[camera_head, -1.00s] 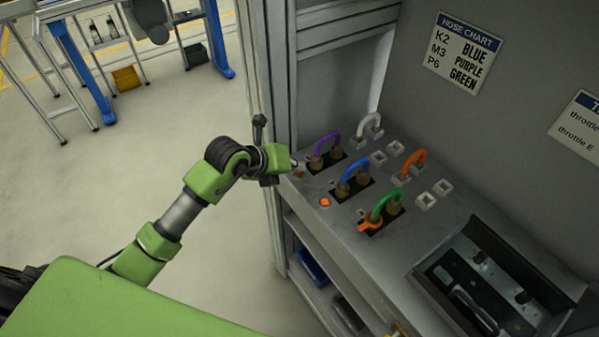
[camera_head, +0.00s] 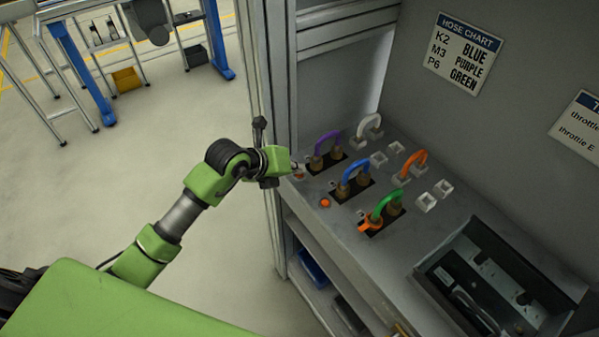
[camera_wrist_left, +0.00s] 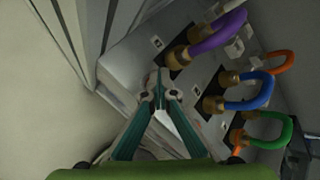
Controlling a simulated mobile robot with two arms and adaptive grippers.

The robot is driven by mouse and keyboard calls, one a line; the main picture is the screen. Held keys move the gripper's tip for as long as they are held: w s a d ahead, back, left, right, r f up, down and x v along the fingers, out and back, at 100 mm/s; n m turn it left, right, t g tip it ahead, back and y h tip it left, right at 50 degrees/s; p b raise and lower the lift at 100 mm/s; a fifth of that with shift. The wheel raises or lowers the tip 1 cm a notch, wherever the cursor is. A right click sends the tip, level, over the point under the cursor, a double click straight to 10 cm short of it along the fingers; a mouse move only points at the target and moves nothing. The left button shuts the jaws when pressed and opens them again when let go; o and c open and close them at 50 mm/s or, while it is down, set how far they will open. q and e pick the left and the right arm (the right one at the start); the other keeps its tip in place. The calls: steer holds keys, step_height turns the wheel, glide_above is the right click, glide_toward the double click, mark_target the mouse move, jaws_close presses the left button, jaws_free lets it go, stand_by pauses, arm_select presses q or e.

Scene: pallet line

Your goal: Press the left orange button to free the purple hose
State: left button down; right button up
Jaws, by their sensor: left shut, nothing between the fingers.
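The purple hose (camera_head: 328,137) is a loop with both ends in brass fittings on the panel; it also shows in the left wrist view (camera_wrist_left: 218,36). The left orange button (camera_head: 299,178) is on the panel in front of it, partly covered by my gripper. My left gripper (camera_head: 298,168) is shut and empty, its tip right at the button; I cannot tell whether it touches. In the left wrist view its closed fingertips (camera_wrist_left: 158,84) point at the panel and hide the button. My right gripper is not in view.
Blue (camera_head: 354,170) and green (camera_head: 386,202) hose loops stand to the right of the purple one. Another orange button (camera_head: 325,203) sits before the blue hose. White (camera_head: 370,124) and orange (camera_head: 413,162) hoses are behind. A frame post (camera_head: 283,110) stands close beside my gripper.

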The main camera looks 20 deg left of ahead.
mark_target(297, 176)
arm_select(q)
steer(key=shift+r+p, duration=0.5)
steer(key=shift+r, duration=0.2)
step_height(297, 176, up, 5)
steer(key=p, duration=0.4)
steer(key=shift+r, duration=0.1)
stand_by(0.5)
